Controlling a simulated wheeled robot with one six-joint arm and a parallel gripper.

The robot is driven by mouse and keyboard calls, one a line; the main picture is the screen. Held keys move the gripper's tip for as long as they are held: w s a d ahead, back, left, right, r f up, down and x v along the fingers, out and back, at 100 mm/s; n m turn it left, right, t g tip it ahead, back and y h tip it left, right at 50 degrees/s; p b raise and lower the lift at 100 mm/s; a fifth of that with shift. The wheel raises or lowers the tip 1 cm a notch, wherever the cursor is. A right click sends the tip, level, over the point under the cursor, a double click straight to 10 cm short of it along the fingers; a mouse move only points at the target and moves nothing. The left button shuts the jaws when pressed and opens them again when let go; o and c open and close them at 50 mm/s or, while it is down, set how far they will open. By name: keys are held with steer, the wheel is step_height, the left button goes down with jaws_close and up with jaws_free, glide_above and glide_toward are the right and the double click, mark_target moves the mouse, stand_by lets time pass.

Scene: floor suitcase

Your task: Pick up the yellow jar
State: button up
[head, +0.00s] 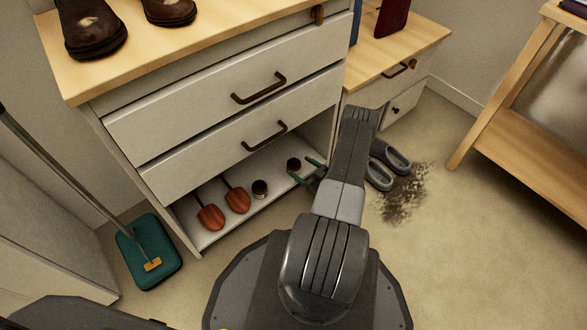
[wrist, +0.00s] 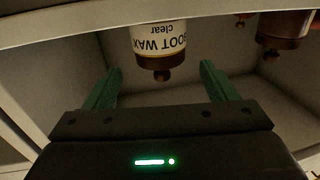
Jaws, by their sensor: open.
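A jar with a cream-yellow label reading "BOOT WAX clear" and a dark brown lid (wrist: 158,38) appears upside down in the wrist view. It is roughly centred between my fingertips, with a gap on each side. In the head view it seems to be the small dark-topped jar (head: 293,165) on the cabinet's bottom shelf. My gripper (head: 307,171) is open and empty beside that jar; its green fingers also show in the wrist view (wrist: 158,80). No contact shows. My arm hides part of the shelf's right end.
A second dark-lidded jar (head: 260,189) stands left of it, also at the wrist view's right (wrist: 282,30). Two orange-brown shoe-shaped items (head: 223,207) lie farther left. Drawers (head: 230,130) overhang the shelf. Grey slippers (head: 388,166) lie near a dirt patch (head: 405,195).

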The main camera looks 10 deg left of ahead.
mark_target(291, 161)
steer(key=shift+b+x, duration=1.2)
steer(key=shift+x, duration=2)
steer(key=shift+f, duration=0.1)
steer(key=shift+c, duration=0.2)
steer(key=c, duration=1.3)
